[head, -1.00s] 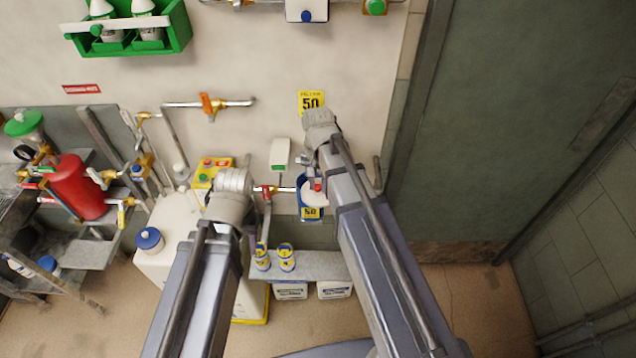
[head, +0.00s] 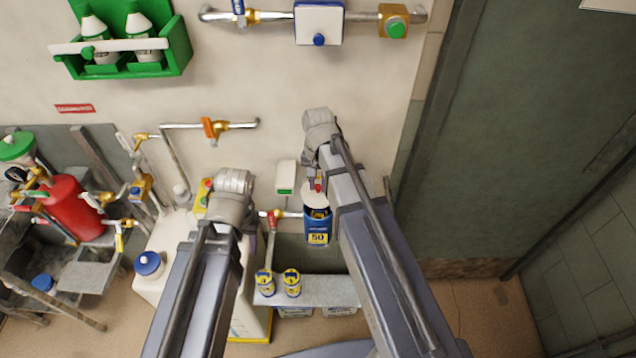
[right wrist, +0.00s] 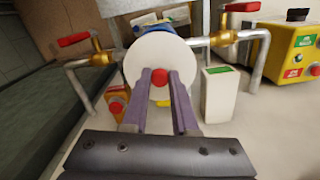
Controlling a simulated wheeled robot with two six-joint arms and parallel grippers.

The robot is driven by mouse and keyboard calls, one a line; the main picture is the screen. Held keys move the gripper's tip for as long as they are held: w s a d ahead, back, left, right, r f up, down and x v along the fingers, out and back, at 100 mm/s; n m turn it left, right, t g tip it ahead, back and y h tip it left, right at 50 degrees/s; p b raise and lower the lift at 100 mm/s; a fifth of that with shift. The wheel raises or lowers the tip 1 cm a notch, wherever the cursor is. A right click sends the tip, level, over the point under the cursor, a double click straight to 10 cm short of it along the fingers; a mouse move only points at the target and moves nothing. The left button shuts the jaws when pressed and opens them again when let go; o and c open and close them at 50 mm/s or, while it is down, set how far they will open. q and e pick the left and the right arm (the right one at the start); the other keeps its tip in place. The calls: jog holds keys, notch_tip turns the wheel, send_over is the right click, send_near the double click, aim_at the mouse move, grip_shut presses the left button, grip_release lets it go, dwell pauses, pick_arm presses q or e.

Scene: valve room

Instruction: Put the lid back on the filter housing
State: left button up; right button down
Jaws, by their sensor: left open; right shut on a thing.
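The lid (head: 313,196) is a white disc with a red knob. My right gripper (head: 318,180) is shut on the knob, and the right wrist view shows its two fingers on either side of it (right wrist: 160,100). The filter housing (head: 317,234) is a blue cylinder with a yellow "50" label, mounted below a pipe. The lid is at the housing's upper end, and a dark part of the housing's top shows below its edge. Whether they touch I cannot tell. My left gripper (head: 254,240) is open, empty, left of the housing and partly hidden by its wrist.
A red-handled valve (head: 272,218) is on the pipe just left of the housing. A white box with a green mark (head: 285,177) is on the wall above. A grey shelf (head: 325,290) with two small yellow-labelled cans (head: 291,282) sits below.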

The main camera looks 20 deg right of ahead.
aim_at(318, 192)
jog(key=shift+f+b, duration=2.75)
jog(key=shift+f, duration=0.15)
jog(key=shift+f, duration=0.15)
jog(key=shift+c, duration=0.6)
grip_release()
jog(key=shift+r+p, duration=3.4)
jog(key=shift+r, duration=0.15)
jog(key=shift+c, duration=0.4)
